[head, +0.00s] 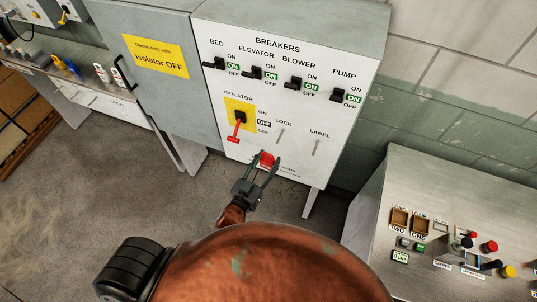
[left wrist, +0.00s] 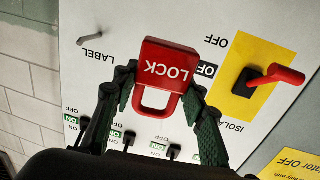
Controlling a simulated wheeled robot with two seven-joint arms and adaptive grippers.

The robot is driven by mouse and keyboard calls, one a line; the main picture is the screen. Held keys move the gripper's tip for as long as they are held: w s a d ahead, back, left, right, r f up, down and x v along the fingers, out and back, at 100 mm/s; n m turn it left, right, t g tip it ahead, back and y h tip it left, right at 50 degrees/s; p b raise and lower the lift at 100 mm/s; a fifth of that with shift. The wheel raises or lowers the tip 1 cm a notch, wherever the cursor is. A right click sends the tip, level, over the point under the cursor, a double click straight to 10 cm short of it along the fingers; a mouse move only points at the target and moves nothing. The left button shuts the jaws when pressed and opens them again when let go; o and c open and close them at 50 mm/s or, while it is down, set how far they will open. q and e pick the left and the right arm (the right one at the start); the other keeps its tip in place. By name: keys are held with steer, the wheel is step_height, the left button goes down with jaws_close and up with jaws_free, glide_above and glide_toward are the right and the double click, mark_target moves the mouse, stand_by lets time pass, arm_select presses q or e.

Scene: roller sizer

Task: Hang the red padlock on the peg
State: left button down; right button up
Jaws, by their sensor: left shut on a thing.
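The red padlock (head: 266,159) is held in front of the white breaker panel, below the LOCK marking. My left gripper (head: 263,173) is shut on it, one finger on each side of its body. In the left wrist view the padlock (left wrist: 168,66) reads LOCK upside down, and its closed-looking shackle points toward the breaker rows. The LOCK peg (head: 280,136) sticks out of the panel above the padlock and looks bare; it cannot be made out in the left wrist view. My right gripper is not in view.
The LABEL peg (head: 316,148) is to the right of the LOCK peg. The red isolator handle (head: 236,131) is at the left, on a yellow plate. Breaker switches (head: 295,83) line the panel above. A control desk (head: 420,200) stands at the right.

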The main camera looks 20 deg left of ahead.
mark_target(279, 140)
arm_select(q)
steer(key=shift+w+d, duration=0.15)
steer(key=shift+w, duration=0.25)
steer(key=shift+w+f, duration=0.15)
steer(key=shift+w, duration=0.05)
steer(key=shift+w+d+f+b, duration=0.15)
steer(key=shift+w+b, duration=0.55)
steer(key=shift+w, duration=0.85)
steer(key=shift+w+f+b, duration=0.2)
steer(key=shift+w+b, duration=0.55)
steer(key=shift+w, duration=0.85)
steer(key=shift+w+d+f+b, duration=0.15)
steer(key=shift+w+b, duration=0.55)
steer(key=shift+w, duration=0.85)
steer(key=shift+w+a+f, duration=0.1)
steer(key=shift+w+f, duration=0.2)
steer(key=shift+w, duration=0.35)
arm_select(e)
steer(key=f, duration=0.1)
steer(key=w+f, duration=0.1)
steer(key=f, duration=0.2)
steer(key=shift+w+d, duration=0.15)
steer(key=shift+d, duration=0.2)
arm_select(q)
steer(key=shift+f, duration=0.25)
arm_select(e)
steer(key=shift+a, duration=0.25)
